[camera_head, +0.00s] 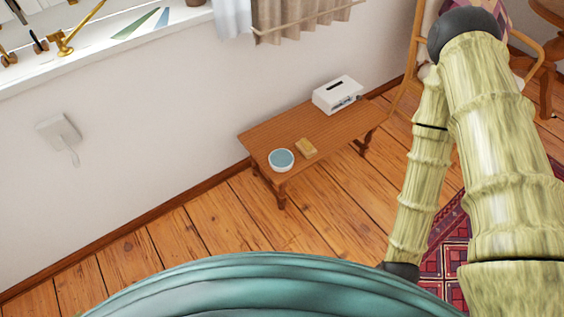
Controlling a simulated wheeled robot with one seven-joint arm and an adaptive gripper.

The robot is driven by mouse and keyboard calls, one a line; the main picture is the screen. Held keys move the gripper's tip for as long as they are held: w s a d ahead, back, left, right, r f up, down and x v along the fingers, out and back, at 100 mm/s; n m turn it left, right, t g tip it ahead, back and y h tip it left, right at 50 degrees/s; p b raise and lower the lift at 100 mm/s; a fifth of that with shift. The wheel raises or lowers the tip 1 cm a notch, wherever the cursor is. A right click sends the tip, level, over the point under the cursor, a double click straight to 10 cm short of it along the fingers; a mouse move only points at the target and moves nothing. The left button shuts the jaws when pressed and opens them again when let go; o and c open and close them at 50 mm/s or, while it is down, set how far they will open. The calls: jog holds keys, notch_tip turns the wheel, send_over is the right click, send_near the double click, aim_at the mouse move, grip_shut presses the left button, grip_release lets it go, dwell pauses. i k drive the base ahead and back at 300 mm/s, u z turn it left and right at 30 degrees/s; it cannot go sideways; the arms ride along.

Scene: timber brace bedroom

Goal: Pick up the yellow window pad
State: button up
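A small yellow block-shaped pad (310,151), which looks like the yellow window pad, lies flat on a low wooden bench (335,127) by the wall. It is near the bench's front left end, just right of a white bowl (281,167) with a blue inside. My arm shows at the right, bent at a dark joint and reaching down. Its lower end passes out of sight behind my teal body, so my gripper is not visible. Nothing covers the pad in this view.
A white tissue box (337,94) stands on the bench's far right end. A wooden chair (411,77) is beyond it. A patterned red rug (449,235) lies at right. Wooden floor (215,217) before the bench is clear. A windowsill (110,46) with small items runs above left.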

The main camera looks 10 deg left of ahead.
aim_at(307, 149)
jog(key=k, duration=0.6)
jog(key=z, duration=0.55)
jog(key=i, duration=1.15)
jog(key=u, duration=0.85)
jog(key=i, duration=0.4)
jog(key=u, duration=0.45)
